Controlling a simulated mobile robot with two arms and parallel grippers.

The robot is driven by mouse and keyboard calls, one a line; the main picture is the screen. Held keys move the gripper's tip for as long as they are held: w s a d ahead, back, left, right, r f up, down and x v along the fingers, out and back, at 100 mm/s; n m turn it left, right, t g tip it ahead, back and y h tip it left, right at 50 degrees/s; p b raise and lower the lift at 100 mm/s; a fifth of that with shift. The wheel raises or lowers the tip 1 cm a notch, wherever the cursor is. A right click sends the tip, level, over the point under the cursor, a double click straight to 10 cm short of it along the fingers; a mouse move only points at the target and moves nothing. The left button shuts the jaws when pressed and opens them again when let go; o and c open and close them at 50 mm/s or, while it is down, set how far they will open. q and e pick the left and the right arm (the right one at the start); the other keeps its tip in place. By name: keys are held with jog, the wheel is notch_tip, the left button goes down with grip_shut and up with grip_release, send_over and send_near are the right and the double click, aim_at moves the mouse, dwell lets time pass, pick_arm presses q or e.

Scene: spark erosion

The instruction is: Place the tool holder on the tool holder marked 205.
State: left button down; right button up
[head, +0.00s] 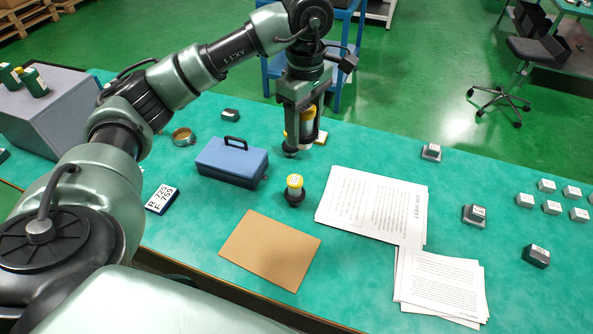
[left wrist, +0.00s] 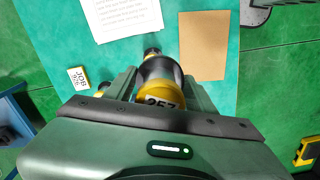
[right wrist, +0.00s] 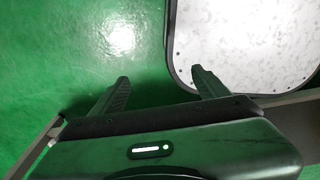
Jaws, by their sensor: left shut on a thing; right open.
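In the left wrist view this held holder (left wrist: 158,92) shows a yellow end with a label that seems to read 257, partly cut off. Another tool holder (head: 294,186), yellow-topped with a dark base, stands upright on the bench, nearer than the gripper; its number is too small to read. I cannot make out 205 anywhere. My right gripper (right wrist: 160,78) is open and empty above the green floor, away from the bench.
A blue toolbox (head: 231,161) stands left of the standing holder, a brown sheet (head: 269,250) in front and papers (head: 372,203) to its right. A round tin (head: 183,135) lies behind the toolbox. Several small labelled blocks (head: 474,214) stand farther right.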

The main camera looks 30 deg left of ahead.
pick_arm(q)
jog(key=r+n, duration=0.1)
jog(key=w+a+r+n, duration=0.1)
jog(key=n, duration=0.1)
jog(key=a+r+n, duration=0.1)
jog(key=shift+w+a+r+p, duration=0.1)
jog(key=shift+w+a+p, duration=0.2)
jog(key=shift+p, duration=0.1)
jog(key=a+n, duration=0.1)
jog(key=n, duration=0.1)
jog(key=p, duration=0.2)
send_over(295, 179)
notch_tip(295, 179, down, 16)
jog(key=shift+r, duration=0.1)
notch_tip(295, 179, down, 4)
jog(key=shift+r+p, duration=0.1)
jog(key=shift+p, duration=0.4)
pick_arm(e)
jog(key=r, duration=0.4)
jog(key=shift+w+d+r, duration=0.1)
jog(key=shift+d+r, duration=0.1)
jog(key=shift+d, duration=0.05)
jog(key=shift+f, duration=0.1)
